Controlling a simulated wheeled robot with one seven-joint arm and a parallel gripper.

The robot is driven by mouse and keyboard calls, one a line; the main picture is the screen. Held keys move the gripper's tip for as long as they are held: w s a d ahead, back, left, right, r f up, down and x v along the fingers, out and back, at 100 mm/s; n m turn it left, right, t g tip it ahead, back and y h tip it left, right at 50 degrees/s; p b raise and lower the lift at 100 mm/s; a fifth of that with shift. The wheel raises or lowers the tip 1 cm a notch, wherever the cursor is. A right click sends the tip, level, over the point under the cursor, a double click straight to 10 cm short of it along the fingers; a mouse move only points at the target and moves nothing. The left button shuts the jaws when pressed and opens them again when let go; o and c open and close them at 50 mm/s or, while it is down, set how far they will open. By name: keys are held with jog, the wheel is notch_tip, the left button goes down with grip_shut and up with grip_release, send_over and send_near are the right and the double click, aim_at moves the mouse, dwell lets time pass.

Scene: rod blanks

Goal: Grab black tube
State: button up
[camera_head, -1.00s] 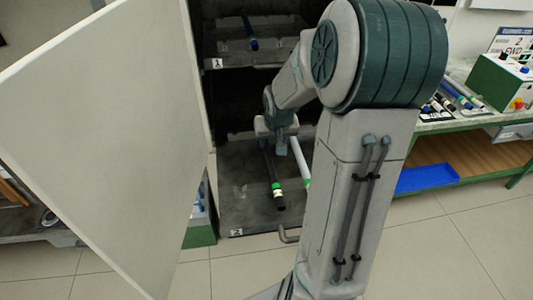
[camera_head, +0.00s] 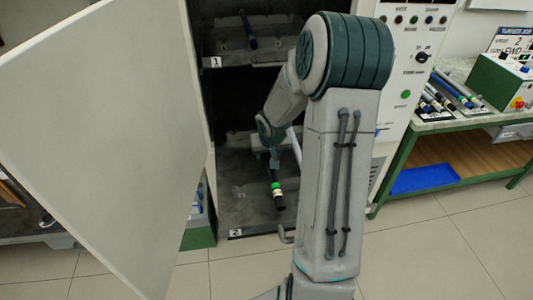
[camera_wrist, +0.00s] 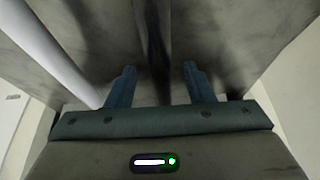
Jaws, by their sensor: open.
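The black tube (camera_head: 277,192) lies on the lower cabinet shelf, marked 2, with its green-banded end toward the front. In the wrist view the black tube (camera_wrist: 154,45) runs lengthwise between the two blue fingers of my gripper (camera_wrist: 157,85). My gripper is open, with a finger on either side of the tube and a visible gap to each. In the head view my gripper (camera_head: 275,160) is over the tube's middle part, which it partly hides.
A white tube (camera_wrist: 48,45) lies left of my gripper in the wrist view, close to the left finger. A dark tube with a blue end (camera_head: 248,32) is on shelf 1 above. The open cabinet door (camera_head: 105,130) stands at left. A workbench (camera_head: 455,122) with tubes is at right.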

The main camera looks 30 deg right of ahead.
jog(key=shift+c, duration=0.3)
grip_shut()
jog(key=shift+r, duration=0.15)
